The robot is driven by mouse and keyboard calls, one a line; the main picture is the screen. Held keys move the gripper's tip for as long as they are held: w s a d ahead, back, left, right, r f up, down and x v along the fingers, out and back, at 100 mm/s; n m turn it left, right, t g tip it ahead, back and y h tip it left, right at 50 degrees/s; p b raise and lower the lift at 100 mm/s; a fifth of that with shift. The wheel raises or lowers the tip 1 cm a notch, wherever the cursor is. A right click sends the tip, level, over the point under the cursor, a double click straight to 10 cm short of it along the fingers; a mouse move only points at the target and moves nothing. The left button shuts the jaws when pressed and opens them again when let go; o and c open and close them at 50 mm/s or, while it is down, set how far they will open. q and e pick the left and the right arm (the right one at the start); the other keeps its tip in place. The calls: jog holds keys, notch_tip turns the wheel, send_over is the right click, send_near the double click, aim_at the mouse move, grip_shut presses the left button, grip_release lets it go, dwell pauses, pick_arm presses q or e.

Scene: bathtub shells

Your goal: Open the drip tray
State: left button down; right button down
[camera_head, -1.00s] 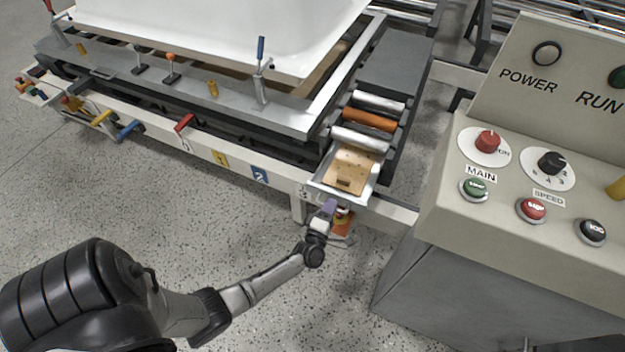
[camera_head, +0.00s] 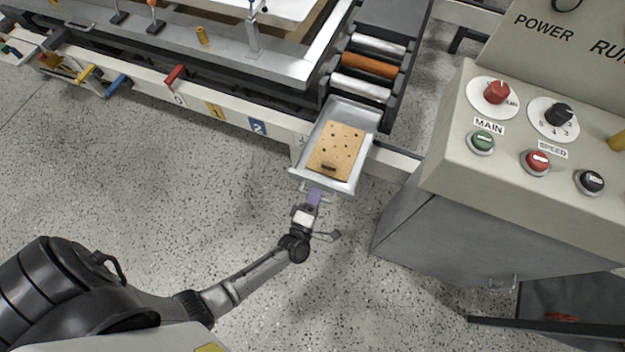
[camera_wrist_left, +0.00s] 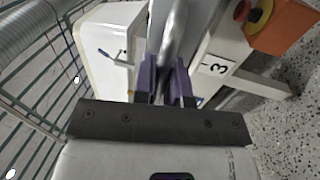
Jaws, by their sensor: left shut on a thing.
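The drip tray (camera_head: 353,113) is a shallow metal tray with a tan perforated board (camera_head: 337,147) lying in it. It sticks out from the machine's front rail, below the rollers. My left gripper (camera_head: 315,194) is at the tray's front edge, shut on its handle (camera_head: 327,190). In the left wrist view the purple fingers (camera_wrist_left: 166,82) close around a grey metal part in front of the camera; the exact grip is partly hidden. My right gripper is in neither view.
A control console (camera_head: 535,150) with knobs and buttons stands on the right. The machine's front rail (camera_head: 215,112) carries coloured levers, including a red one (camera_head: 174,76). Rollers (camera_head: 369,66) lie behind the tray. The speckled floor (camera_head: 150,190) in front is clear.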

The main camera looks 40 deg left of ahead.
pick_arm(q)
jog(key=c, duration=1.2)
grip_release()
jog(key=p+v, duration=0.2)
jog(key=v, duration=1.2)
jog(key=shift+p, duration=0.3)
jog(key=shift+w, duration=0.1)
